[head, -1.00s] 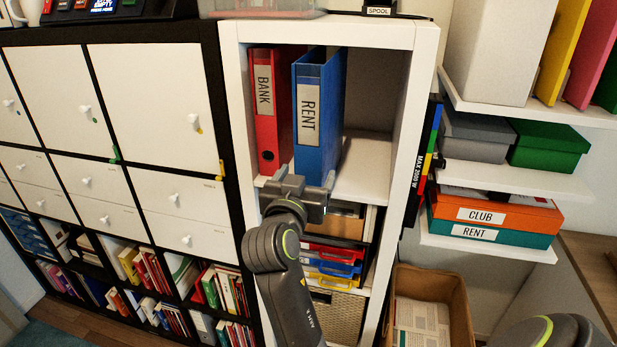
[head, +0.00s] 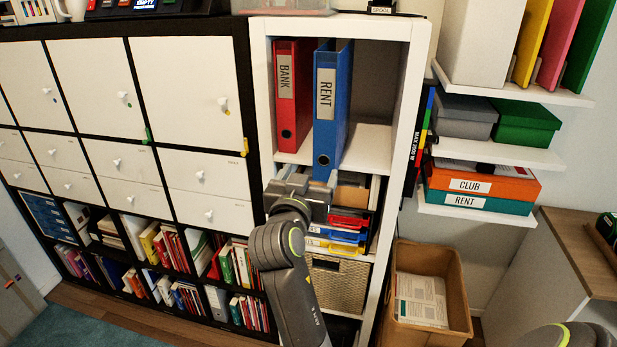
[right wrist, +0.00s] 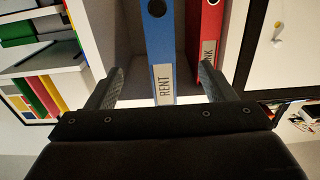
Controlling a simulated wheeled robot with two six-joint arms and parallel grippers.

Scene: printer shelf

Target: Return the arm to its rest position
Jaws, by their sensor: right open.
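My right gripper (head: 303,187) is open and empty in front of the white shelf, just below and left of the foot of a blue binder labelled RENT (head: 326,105). The binder stands upright in the shelf's upper compartment, right of a red binder labelled BANK (head: 292,95). In the right wrist view the two fingers (right wrist: 160,86) are apart, one on each side of the blue binder (right wrist: 162,45) in the picture, with the binder beyond them. The red binder (right wrist: 204,40) shows there too. My left gripper is not in view.
Below the binders are colored trays (head: 340,232) and a wicker basket (head: 336,284). A cardboard box (head: 458,290) stands on the floor at right. The wall shelf at right holds CLUB and RENT boxes (head: 480,188). A black cabinet with white doors (head: 180,85) fills the left.

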